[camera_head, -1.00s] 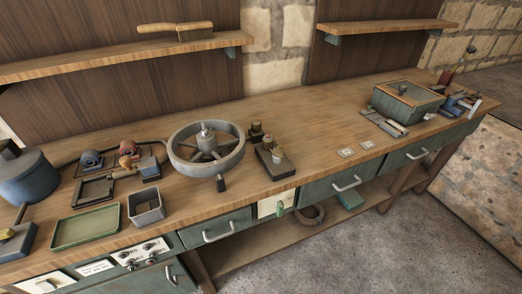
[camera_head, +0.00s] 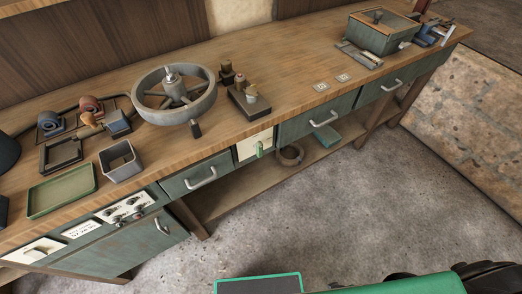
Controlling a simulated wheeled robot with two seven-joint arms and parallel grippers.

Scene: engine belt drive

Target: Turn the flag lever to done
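The flag lever (camera_head: 259,150) is a small green handle on a cream plate (camera_head: 247,147) set in the front of the workbench, between two drawers. It appears to hang roughly downward. Any marking on the plate is too small to read, so I cannot tell which position it points to. Neither of my grippers shows in this view. Green and black parts at the bottom edge look like my own body.
A spoked wheel (camera_head: 208,104) with a dark handle stands on the workbench (camera_head: 290,78) above the lever's left. A dark block with knobs (camera_head: 248,104) sits just above the lever. Drawer handles (camera_head: 202,178) stick out on both sides. The floor (camera_head: 340,205) in front is clear.

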